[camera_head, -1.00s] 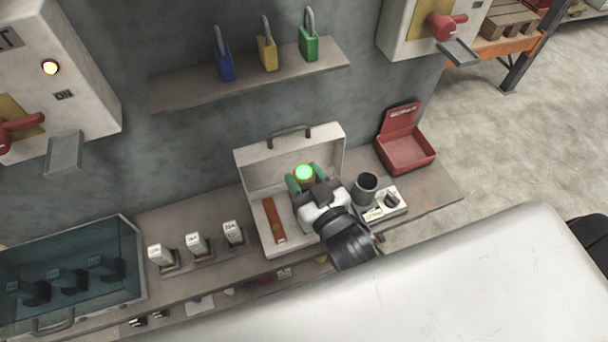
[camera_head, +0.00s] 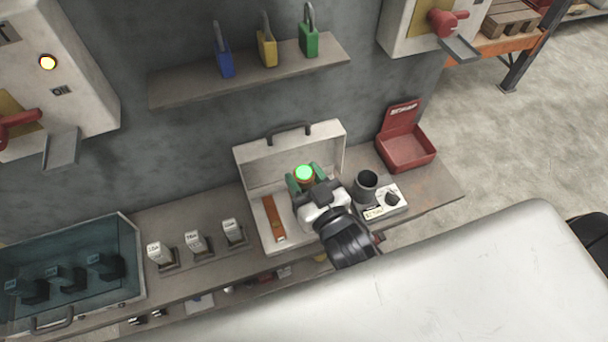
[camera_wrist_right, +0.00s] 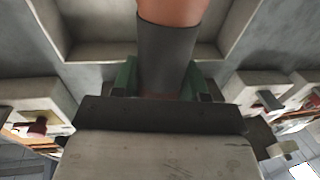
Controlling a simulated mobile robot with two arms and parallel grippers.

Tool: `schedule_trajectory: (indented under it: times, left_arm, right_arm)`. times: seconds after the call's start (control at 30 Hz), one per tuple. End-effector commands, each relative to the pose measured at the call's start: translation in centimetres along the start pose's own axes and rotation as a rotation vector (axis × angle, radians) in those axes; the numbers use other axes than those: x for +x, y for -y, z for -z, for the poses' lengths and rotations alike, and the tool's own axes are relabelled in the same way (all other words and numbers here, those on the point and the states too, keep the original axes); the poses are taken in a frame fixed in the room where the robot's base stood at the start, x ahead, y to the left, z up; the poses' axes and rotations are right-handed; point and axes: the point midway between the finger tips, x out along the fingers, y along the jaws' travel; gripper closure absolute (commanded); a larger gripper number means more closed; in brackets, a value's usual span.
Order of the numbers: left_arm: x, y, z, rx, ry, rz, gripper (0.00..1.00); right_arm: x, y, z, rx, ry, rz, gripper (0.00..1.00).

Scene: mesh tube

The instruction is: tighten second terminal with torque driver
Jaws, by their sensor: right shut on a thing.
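My right gripper (camera_head: 305,180) is in front of the open white case on the bench. Its green fingers are shut on an upright thing with an orange body and a glowing green top, which looks like the torque driver (camera_head: 304,173). In the right wrist view the driver (camera_wrist_right: 167,50) shows a dark grey sleeve and an orange part between the green fingers. Its lower end is hidden by the gripper. I cannot make out which things are the terminals. My left gripper is not in view.
The open case (camera_head: 252,165) holds an orange-brown bar (camera_head: 273,218). Right of it stand a dark cup (camera_head: 366,184) on a white device with a knob (camera_head: 392,200) and an open red box (camera_head: 405,150). Several white-topped blocks (camera_head: 194,241) and a teal-glazed case (camera_head: 70,255) are left.

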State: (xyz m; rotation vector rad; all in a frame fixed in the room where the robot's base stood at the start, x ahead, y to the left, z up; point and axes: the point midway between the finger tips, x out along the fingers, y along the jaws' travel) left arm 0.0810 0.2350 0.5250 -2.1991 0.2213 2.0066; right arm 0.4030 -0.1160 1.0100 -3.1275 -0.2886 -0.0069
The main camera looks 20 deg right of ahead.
Motion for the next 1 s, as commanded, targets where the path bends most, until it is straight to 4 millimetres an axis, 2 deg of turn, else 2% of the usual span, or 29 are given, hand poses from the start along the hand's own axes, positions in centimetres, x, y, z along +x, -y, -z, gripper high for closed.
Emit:
schedule_trajectory:
  times: [1.0]
  left_arm:
    - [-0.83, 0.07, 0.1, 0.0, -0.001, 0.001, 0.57]
  right_arm:
    - [0.02, 0.0, -0.1, 0.0, -0.001, 0.0, 0.85]
